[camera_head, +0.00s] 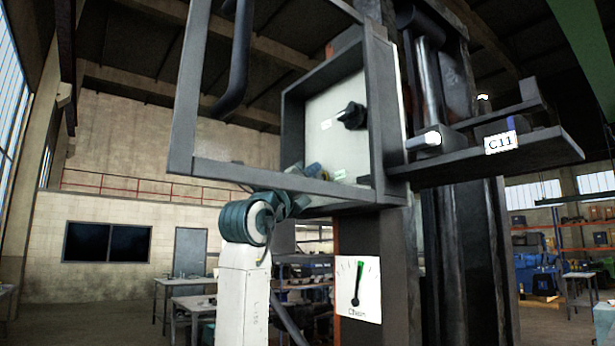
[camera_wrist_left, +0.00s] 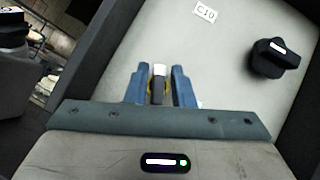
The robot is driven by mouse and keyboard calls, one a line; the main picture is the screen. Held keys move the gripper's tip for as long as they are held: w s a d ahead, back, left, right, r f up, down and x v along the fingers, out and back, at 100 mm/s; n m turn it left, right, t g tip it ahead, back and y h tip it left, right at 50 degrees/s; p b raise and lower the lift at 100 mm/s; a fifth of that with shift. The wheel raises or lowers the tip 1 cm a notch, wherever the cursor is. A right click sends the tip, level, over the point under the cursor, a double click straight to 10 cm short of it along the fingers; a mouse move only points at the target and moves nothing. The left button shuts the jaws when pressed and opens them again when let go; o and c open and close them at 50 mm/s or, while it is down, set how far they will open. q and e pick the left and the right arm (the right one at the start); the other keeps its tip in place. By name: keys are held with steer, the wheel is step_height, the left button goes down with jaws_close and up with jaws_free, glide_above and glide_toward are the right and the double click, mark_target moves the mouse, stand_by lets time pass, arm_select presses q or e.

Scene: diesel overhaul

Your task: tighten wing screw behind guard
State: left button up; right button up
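A pale panel (camera_head: 343,92) sits recessed inside a dark box-like guard frame (camera_head: 245,180). My left gripper (camera_head: 312,170) reaches over the lower frame bar into the box, its tips near the panel's lower part. In the left wrist view, its two blue fingers (camera_wrist_left: 160,88) stand apart on either side of a small upright grey piece with a white end (camera_wrist_left: 159,76), apparently the wing screw. Yellow shows in narrow gaps between this piece and the fingers, so the grip looks unclosed. The piece's base is partly hidden. My right gripper is out of view.
A black knob (camera_head: 352,115) projects from the panel up and right of the gripper; it also shows in the left wrist view (camera_wrist_left: 270,58). A C10 label (camera_wrist_left: 205,12) is on the panel. A C11 shelf (camera_head: 510,150) juts out right. A gauge (camera_head: 358,290) hangs below.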

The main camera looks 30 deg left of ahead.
arm_select(q)
steer(key=c, duration=0.4)
steer(key=m+h+p, duration=0.1)
steer(key=m+h, duration=0.2)
steer(key=m, duration=0.1)
steer(key=shift+w+a+m+h, duration=0.1)
steer(key=shift+a+m+h, duration=0.05)
steer(key=shift+m+h, duration=0.2)
steer(key=m+h+p, duration=0.1)
steer(key=m+h, duration=0.1)
steer(key=m, duration=0.1)
steer(key=shift+r+g+h, duration=0.1)
steer(key=shift+g+h, duration=0.25)
steer(key=shift+g, duration=0.05)
steer(key=shift+m+h+p, duration=0.35)
steer(key=shift+m+h, duration=0.35)
steer(key=shift+m, duration=0.25)
